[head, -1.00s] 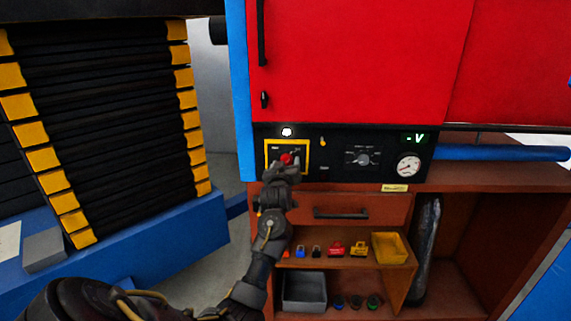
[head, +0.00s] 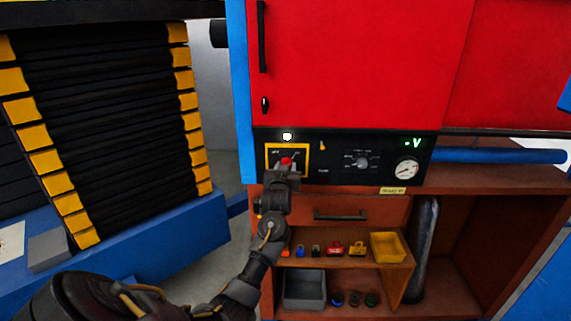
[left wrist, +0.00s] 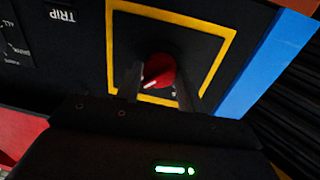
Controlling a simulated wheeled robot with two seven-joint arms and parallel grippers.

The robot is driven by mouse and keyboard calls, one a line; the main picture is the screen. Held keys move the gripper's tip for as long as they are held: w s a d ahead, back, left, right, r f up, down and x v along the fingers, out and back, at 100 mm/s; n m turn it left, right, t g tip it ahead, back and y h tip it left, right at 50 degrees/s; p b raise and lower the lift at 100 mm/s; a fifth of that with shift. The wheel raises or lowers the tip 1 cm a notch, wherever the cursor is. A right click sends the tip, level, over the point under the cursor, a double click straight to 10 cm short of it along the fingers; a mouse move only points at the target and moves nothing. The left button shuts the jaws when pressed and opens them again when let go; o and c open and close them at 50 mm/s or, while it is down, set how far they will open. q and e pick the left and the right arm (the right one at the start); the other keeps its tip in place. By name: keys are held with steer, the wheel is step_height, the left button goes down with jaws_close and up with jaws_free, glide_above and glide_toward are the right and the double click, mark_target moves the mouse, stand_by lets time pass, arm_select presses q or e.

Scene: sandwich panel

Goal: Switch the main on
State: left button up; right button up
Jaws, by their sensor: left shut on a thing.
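The main switch is a red rotary knob (head: 286,161) inside a yellow square frame (head: 308,157) on the left of the black control panel (head: 340,178). The knob (left wrist: 162,70) also shows in the left wrist view, with a pale mark pointing to the lower left there. My left gripper (head: 284,169) is at the knob, and its fingers (left wrist: 157,84) stand on both sides of it, shut on it. The gripper hides the lower part of the frame and its lettering in the head view. My right gripper is not in view.
A white lamp (head: 287,136) glows above the frame. A drawer handle (head: 340,215) and shelves with small coloured items are below. The word TRIP shows beside the frame in the wrist view.

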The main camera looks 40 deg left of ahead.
arm_select(q)
steer(key=o, duration=0.9)
steer(key=shift+c, duration=0.2)
steer(key=shift+o, duration=0.7)
steer(key=b+v, duration=0.3)
steer(key=v, duration=0.7)
steer(key=shift+s+d, duration=0.3)
steer(key=shift+f, duration=0.1)
